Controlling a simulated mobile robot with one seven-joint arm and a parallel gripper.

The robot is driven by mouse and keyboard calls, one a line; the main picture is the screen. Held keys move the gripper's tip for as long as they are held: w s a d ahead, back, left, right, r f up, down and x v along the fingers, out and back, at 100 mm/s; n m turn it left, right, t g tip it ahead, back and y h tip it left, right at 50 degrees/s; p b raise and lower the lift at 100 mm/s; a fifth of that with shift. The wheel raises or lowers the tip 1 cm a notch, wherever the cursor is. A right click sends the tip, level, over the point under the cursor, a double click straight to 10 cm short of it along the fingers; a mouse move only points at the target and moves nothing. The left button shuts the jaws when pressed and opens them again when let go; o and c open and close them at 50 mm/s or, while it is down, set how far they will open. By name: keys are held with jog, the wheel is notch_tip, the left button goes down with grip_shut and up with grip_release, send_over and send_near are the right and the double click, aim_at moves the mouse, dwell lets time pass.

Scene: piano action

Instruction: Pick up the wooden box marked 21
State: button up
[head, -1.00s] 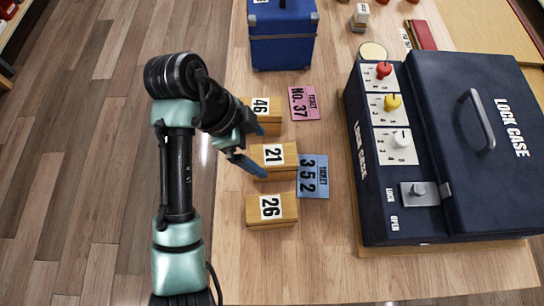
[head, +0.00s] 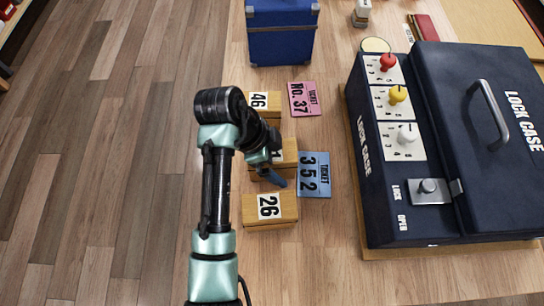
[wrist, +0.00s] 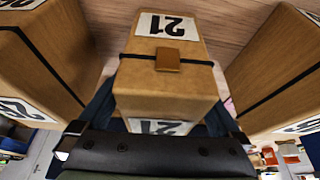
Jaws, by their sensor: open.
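The wooden box marked 21 (head: 289,157) stands on the table between box 46 and box 26, mostly covered by my arm in the head view. In the wrist view, box 21 (wrist: 165,75) shows its labels upside down, with a dark seam and a small tan tab on its top. My gripper (head: 278,166) is at box 21 in the head view. In the wrist view my gripper (wrist: 160,125) is open, with a blue finger on each side of the box's near end. I cannot tell whether the fingers touch it.
Box 26 (head: 283,209) and box 46 (head: 274,101) stand close on either side. A blue ticket 352 (head: 314,175) and a pink ticket 37 (head: 303,99) lie to the right. The dark lock case (head: 460,120) fills the right. A blue case (head: 282,35) stands behind.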

grip_shut()
dwell(0.4)
jog(key=shift+r, duration=0.2)
